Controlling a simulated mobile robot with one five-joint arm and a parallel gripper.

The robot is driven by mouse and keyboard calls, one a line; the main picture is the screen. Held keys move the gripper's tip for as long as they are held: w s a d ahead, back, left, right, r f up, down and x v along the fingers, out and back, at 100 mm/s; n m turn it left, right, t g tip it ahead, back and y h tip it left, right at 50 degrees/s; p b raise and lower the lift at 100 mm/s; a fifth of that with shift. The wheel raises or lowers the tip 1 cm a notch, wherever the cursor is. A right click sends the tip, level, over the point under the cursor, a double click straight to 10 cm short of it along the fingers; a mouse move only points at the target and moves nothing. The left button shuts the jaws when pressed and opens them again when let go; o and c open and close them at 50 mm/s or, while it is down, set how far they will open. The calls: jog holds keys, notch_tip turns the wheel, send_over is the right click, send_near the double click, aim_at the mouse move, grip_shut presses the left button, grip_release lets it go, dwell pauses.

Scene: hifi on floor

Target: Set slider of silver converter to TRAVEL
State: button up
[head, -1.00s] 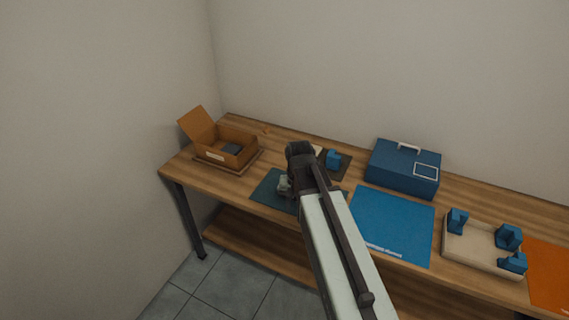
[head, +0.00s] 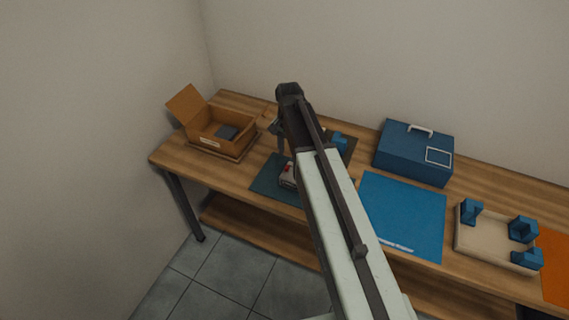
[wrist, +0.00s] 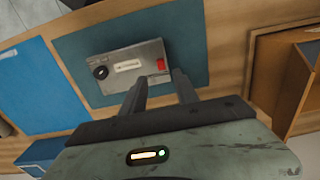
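The silver converter (wrist: 132,67) lies on a dark teal mat (wrist: 190,38) in the wrist view. It has a black round knob at its left, a pale label in the middle and a red slider (wrist: 161,64) near its right edge. The slider's marked position is too small to read. In the head view the converter (head: 287,175) is partly hidden behind my arm. My gripper (wrist: 158,78) has its two fingers apart with nothing between them. The fingertips appear close to the converter's lower right edge in the wrist view; contact cannot be told.
An open brown box (head: 220,132) stands at the table's left end. A blue case (head: 412,155) and a blue mat (head: 402,215) lie to the right. A beige tray (head: 490,246) with blue blocks and an orange mat (head: 557,270) are further right.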

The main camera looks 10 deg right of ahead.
aim_at(287, 167)
notch_tip(287, 167, down, 7)
jog(key=b, duration=0.6)
jog(key=shift+a+f+b, duration=0.15)
jog(key=shift+f+b, duration=0.05)
jog(key=shift+b, duration=0.1)
jog(key=shift+r, duration=0.1)
grip_shut()
dwell(0.6)
